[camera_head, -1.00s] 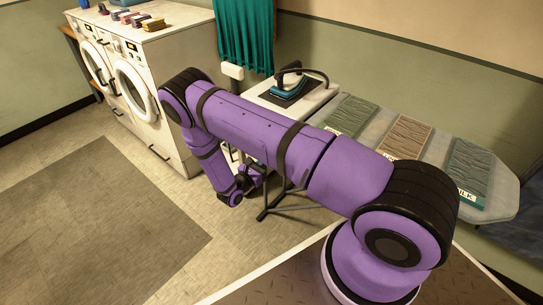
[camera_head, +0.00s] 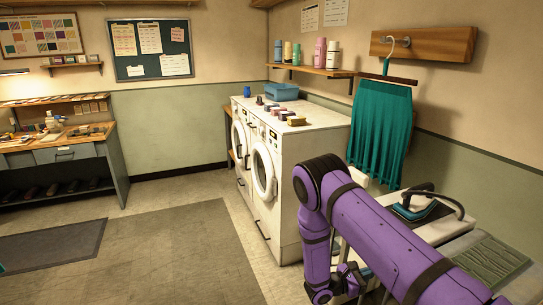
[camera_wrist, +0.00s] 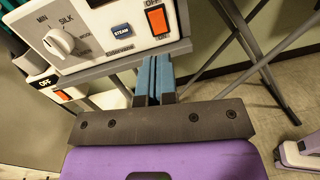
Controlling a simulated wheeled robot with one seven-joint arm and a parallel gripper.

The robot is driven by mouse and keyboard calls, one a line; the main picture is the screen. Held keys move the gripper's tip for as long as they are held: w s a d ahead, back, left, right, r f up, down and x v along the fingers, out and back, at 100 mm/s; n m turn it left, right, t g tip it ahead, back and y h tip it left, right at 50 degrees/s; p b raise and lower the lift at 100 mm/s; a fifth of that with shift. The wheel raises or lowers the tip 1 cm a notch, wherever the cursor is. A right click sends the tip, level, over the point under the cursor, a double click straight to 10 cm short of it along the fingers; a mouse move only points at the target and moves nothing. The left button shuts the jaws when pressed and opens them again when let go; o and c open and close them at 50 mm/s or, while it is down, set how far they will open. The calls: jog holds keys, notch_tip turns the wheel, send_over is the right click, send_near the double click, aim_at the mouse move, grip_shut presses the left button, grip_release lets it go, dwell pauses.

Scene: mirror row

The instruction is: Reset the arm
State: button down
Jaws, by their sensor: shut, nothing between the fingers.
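My purple arm (camera_head: 385,240) reaches from the bottom right of the head view to a bent elbow in front of the washing machines. From there it folds down to my gripper (camera_head: 352,280), small and dark, low beside the ironing station. In the wrist view my gripper (camera_wrist: 154,82) shows two blue-grey fingers side by side, shut and empty. Its tips are close below a white control panel (camera_wrist: 105,38) with a dial (camera_wrist: 62,40), a blue STEAM button (camera_wrist: 121,30) and an orange switch (camera_wrist: 158,20) by the word OFF. I cannot tell whether they touch.
White washing machines (camera_head: 285,150) stand left of my arm. A teal garment (camera_head: 380,130) hangs on the wall. Metal stand legs (camera_wrist: 255,55) cross beside my gripper. The floor at left (camera_head: 170,250) is clear.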

jog(key=s+d+r+m+g+y, duration=0.1)
jog(key=s+r+m+g+y, duration=0.2)
jog(key=r, duration=0.7)
jog(key=s+r+m+g+y, duration=0.2)
jog(key=r+m, duration=0.3)
jog(key=r, duration=0.6)
jog(key=s+d+r+m+g+y, duration=0.1)
jog(key=s+r+m+g+y, duration=0.2)
jog(key=r, duration=0.7)
jog(key=s+a+r+m+t+y, duration=0.3)
jog(key=s+r, duration=0.6)
jog(key=s, duration=0.3)
jog(key=s+a+r+m+t+y, duration=0.3)
jog(key=s+r+m+t+y, duration=0.2)
jog(key=s+r, duration=0.5)
jog(key=shift+s+r+m+t+y, duration=0.15)
jog(key=shift+s+m+t+y, duration=0.3)
jog(key=shift+s+y, duration=0.5)
jog(key=c, duration=1.8)
grip_release()
